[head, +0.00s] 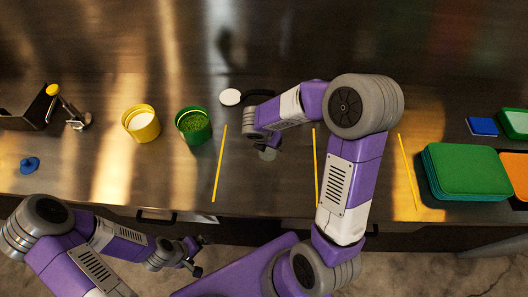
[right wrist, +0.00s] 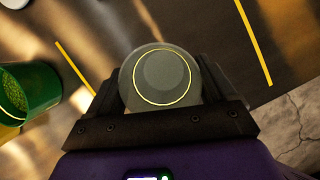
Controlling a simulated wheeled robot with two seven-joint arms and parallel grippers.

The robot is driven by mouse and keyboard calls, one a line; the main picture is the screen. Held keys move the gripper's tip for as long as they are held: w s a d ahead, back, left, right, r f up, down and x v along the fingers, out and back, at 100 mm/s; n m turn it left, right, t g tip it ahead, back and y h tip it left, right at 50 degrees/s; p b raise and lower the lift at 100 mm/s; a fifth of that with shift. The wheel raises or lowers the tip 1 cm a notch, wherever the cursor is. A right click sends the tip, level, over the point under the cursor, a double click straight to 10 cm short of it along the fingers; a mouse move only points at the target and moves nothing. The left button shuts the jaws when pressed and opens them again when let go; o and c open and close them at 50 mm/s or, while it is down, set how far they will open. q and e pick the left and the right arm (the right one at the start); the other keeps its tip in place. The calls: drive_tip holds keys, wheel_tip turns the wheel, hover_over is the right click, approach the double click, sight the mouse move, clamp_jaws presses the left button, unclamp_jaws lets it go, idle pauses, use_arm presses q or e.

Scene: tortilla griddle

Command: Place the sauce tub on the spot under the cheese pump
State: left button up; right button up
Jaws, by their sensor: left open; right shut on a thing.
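The sauce tub (right wrist: 162,78), a round translucent grey cup with a thin yellow ring, sits between the fingers of my right gripper (right wrist: 172,100), which is shut on it. In the head view a pale bit of the tub (head: 267,154) shows below the right gripper, which is mostly hidden by my arm. A metal dispenser with a yellow knob, likely the cheese pump (head: 68,110), stands at the far left of the counter. I cannot make out the spot under it. My left gripper (head: 193,258) is open and empty in front of the counter's edge.
A yellow tub (head: 141,124) and a green tub (head: 194,126) stand between pump and right gripper; a white disc (head: 230,97) lies behind. A blue knobbed object (head: 29,165) is at left. Yellow strips (head: 219,165) mark the counter. A green case (head: 467,172) lies at right.

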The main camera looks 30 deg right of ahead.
drive_tip(key=f, duration=0.3)
drive_tip(key=shift+s+f+b, duration=0.15)
drive_tip(key=shift+s+b, duration=0.1)
drive_tip(key=shift+b, duration=0.05)
drive_tip(key=shift+w+f, duration=0.1)
drive_tip(key=shift+f, duration=0.25)
wheel_tip(320, 180, down, 3)
drive_tip(key=shift+f+b, duration=0.1)
drive_tip(key=shift+b, duration=0.45)
drive_tip(key=shift+f, duration=0.15)
drive_tip(key=shift+f, duration=0.15)
drive_tip(key=o, duration=0.9)
drive_tip(key=shift+c, duration=0.2)
